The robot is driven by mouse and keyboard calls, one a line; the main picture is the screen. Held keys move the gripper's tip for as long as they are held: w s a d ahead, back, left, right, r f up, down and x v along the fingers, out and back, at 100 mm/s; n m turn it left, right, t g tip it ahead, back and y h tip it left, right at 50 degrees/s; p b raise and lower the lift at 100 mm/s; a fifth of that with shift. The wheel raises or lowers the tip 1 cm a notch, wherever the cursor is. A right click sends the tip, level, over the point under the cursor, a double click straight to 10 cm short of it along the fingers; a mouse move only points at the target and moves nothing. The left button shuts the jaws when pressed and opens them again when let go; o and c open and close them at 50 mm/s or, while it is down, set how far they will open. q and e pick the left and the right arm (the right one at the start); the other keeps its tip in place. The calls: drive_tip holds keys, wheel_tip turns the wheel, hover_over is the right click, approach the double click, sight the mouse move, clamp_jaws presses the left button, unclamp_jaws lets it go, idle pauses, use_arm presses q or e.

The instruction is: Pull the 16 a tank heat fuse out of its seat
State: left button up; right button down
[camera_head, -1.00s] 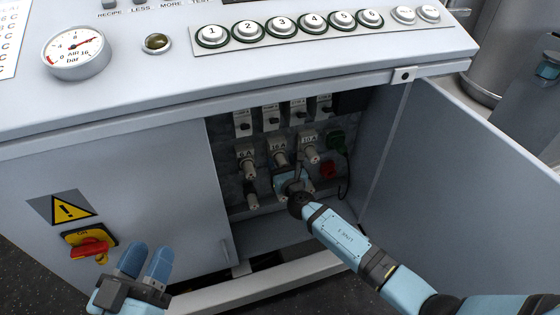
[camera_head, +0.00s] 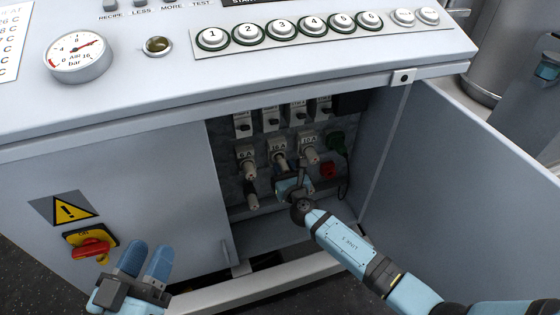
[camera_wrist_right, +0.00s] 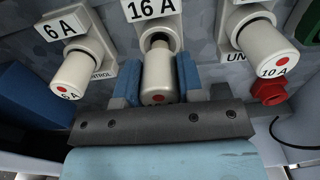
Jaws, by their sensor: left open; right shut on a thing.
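The 16 A fuse (camera_wrist_right: 158,84), a pale cylinder with a red dot on its end, is between the blue fingers of my right gripper (camera_wrist_right: 159,74), which is shut on it. In the head view this gripper (camera_head: 291,187) is inside the open cabinet. The 16 A seat (camera_wrist_right: 178,24) is right behind the fuse, and a dark opening shows at its mouth above the fuse. I cannot tell whether the fuse's inner end is fully clear of it. My left gripper (camera_head: 146,255) is open and empty in front of the cabinet's left panel.
The 6 A fuse (camera_wrist_right: 74,74) and the 10 A fuse (camera_wrist_right: 268,54) sit close on either side. A red part (camera_wrist_right: 268,91) and a dark cable are at the right. The open cabinet door (camera_head: 460,180) stands to the right of my right arm.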

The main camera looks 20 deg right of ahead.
drive_tip(key=shift+s+p, duration=0.4)
drive_tip(key=shift+s, duration=1.55)
drive_tip(key=shift+w, duration=0.15)
drive_tip(key=shift+w, duration=0.3)
drive_tip(key=shift+s, duration=0.1)
drive_tip(key=shift+s+d+p, duration=0.1)
drive_tip(key=shift+s+p, duration=0.3)
drive_tip(key=shift+s, duration=2.05)
